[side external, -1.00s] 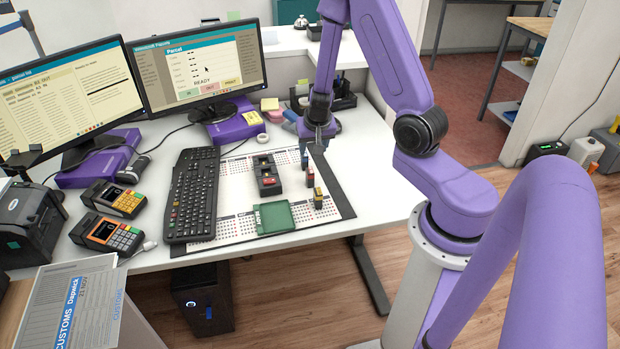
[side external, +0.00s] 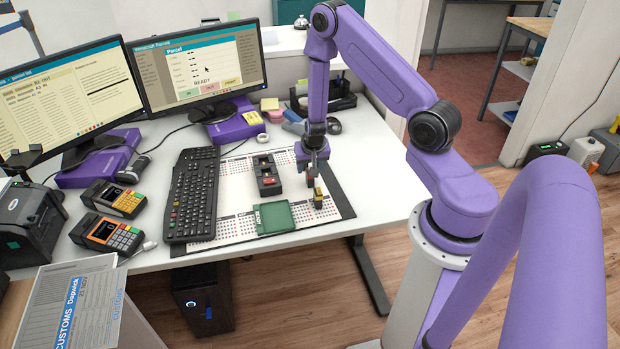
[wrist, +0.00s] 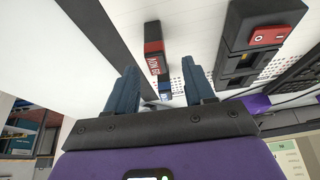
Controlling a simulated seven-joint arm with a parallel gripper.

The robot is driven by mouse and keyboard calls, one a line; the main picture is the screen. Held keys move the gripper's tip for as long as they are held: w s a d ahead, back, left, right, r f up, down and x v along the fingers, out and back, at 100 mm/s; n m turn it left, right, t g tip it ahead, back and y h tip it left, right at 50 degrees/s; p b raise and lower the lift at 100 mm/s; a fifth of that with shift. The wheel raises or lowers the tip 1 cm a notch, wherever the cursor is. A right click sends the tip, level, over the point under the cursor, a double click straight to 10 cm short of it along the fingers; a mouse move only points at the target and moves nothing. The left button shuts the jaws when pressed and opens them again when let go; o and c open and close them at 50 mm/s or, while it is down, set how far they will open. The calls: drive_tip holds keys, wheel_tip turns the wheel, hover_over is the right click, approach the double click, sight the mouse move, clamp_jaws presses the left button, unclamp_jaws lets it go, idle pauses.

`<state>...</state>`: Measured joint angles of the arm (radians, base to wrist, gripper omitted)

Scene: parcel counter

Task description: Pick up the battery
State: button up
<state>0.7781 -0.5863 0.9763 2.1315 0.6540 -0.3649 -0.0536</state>
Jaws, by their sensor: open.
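Nothing is gripped.
A dark two-slot device with a red piece (side external: 268,175) lies left of the blocks. A green tray (side external: 273,218) sits at the mat's front. The keyboard (side external: 191,193) is left of it. Monitors and card terminals stand farther left.

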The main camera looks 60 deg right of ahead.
drive_tip(key=shift+s+x, duration=0.15)
drive_tip(key=shift+x, duration=1.15)
drive_tip(key=shift+s+x, duration=0.15)
drive_tip(key=shift+x, duration=1.15)
drive_tip(key=shift+a+f, duration=0.15)
clamp_jaws()
